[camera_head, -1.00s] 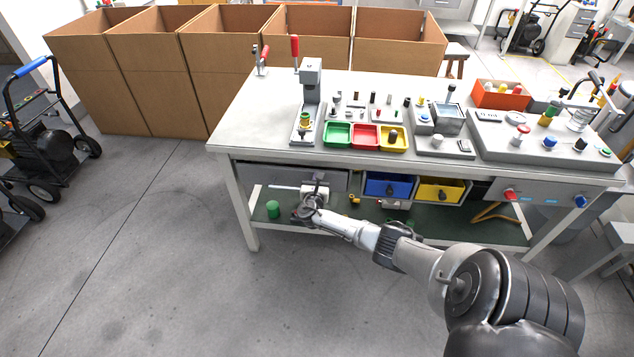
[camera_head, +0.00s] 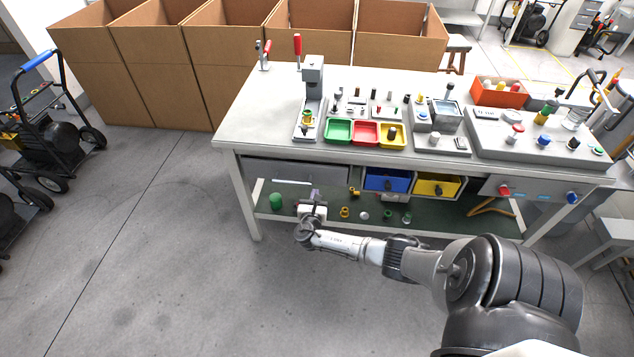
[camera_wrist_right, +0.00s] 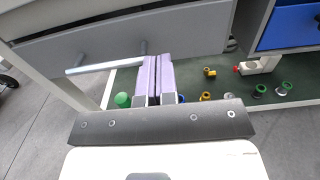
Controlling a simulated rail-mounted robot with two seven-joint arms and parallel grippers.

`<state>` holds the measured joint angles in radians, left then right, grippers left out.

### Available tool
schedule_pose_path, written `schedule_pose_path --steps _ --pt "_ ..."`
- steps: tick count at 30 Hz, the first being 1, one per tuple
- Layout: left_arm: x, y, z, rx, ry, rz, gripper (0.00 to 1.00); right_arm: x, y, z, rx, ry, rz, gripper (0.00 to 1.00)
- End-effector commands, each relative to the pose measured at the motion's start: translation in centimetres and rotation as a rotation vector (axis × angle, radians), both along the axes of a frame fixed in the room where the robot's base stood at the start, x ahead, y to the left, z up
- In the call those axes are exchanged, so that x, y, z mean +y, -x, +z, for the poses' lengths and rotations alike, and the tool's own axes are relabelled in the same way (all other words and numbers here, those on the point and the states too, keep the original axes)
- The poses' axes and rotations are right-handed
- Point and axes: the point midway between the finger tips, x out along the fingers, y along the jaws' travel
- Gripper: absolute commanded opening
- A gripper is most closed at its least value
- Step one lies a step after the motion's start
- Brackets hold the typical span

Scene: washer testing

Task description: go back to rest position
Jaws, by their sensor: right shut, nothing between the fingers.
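My right gripper (camera_head: 315,192) is in front of the workbench, below the tabletop, near the grey drawer (camera_head: 270,172) on the bench's left side. In the right wrist view, its two purple fingers (camera_wrist_right: 158,78) are pressed together with nothing between them. The drawer's long bar handle (camera_wrist_right: 105,66) lies just left of the fingertips in that view; I cannot tell whether they touch. My left gripper is not in view.
The workbench (camera_head: 255,125) holds a press (camera_head: 312,85) and green, red and yellow trays. Its green lower shelf (camera_head: 330,215) carries a green cylinder (camera_head: 276,201) and several small fittings. Cardboard boxes (camera_head: 160,70) stand behind. The floor (camera_head: 150,270) at front left is clear.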

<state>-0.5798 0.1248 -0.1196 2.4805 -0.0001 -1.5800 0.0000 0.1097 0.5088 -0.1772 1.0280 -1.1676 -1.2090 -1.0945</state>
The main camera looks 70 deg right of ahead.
Motion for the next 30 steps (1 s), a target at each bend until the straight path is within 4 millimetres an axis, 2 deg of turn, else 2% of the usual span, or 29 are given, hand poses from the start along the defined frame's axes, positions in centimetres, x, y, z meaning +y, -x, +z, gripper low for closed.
schedule_pose_path --steps 3,7,20,26,30 --pt "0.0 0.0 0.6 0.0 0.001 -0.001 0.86 1.5 0.4 0.1 0.001 -0.002 0.001 0.0" --pt "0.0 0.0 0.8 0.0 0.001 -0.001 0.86 2.4 0.7 0.0 0.001 -0.002 0.001 0.0" --pt "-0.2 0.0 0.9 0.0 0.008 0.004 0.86 2.9 0.8 -0.1 -0.021 -0.006 0.0 0.0" --pt "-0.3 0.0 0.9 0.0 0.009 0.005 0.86 2.7 1.1 0.0 -0.209 -0.051 -0.023 0.0" --pt "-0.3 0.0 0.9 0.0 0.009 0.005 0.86 2.8 2.0 -0.5 -0.42 -0.15 -0.105 0.0"
